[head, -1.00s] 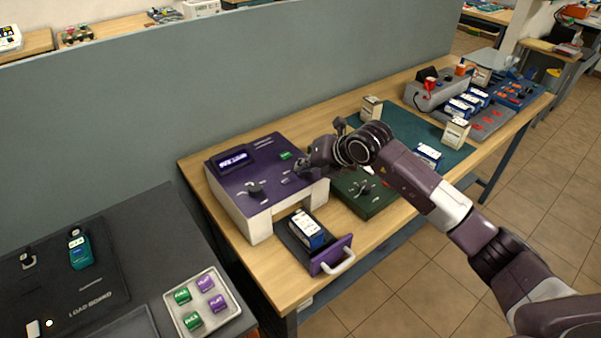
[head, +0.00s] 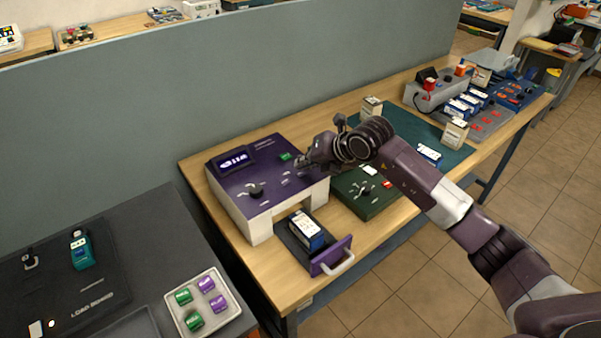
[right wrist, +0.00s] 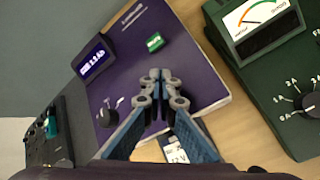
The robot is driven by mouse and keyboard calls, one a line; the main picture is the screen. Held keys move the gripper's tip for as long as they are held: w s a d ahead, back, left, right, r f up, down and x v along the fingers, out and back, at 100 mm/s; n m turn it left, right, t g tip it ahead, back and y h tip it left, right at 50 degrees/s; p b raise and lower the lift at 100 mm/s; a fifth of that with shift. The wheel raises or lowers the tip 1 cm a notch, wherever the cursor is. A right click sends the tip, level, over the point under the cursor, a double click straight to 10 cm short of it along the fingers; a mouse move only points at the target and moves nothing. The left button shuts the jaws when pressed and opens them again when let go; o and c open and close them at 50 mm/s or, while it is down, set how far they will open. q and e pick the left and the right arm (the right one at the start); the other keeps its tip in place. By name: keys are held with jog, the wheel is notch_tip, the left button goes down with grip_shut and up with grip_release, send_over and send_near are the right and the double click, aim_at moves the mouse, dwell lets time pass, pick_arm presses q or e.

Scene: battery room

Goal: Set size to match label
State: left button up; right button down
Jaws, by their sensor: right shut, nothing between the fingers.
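The purple-topped tester (head: 262,172) stands on the wooden bench, with a lit display (head: 234,160) at its back left. In the right wrist view the display (right wrist: 95,60) shows digits that seem to end in "Ah"; I cannot read them surely. A dark knob (head: 256,190) sits on the top, left of my gripper, and a green button (head: 285,156) sits farther back. My right gripper (head: 299,163) is shut and empty over the tester's right part.
A green meter box (head: 372,202) stands right of the tester. A teal mat (head: 408,133) holds a battery and small cartons. A grey charger (head: 436,90) stands farther right. A tray (head: 180,312) of green and purple tags lies on the dark table at lower left.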

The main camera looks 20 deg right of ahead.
aim_at(303, 174)
jog(key=shift+r+p, duration=1.45)
jog(key=shift+r, duration=1.1)
pick_arm(q)
notch_tip(303, 174, up, 3)
jog(key=shift+f, duration=0.1)
pick_arm(e)
jog(key=shift+d+f, duration=0.1)
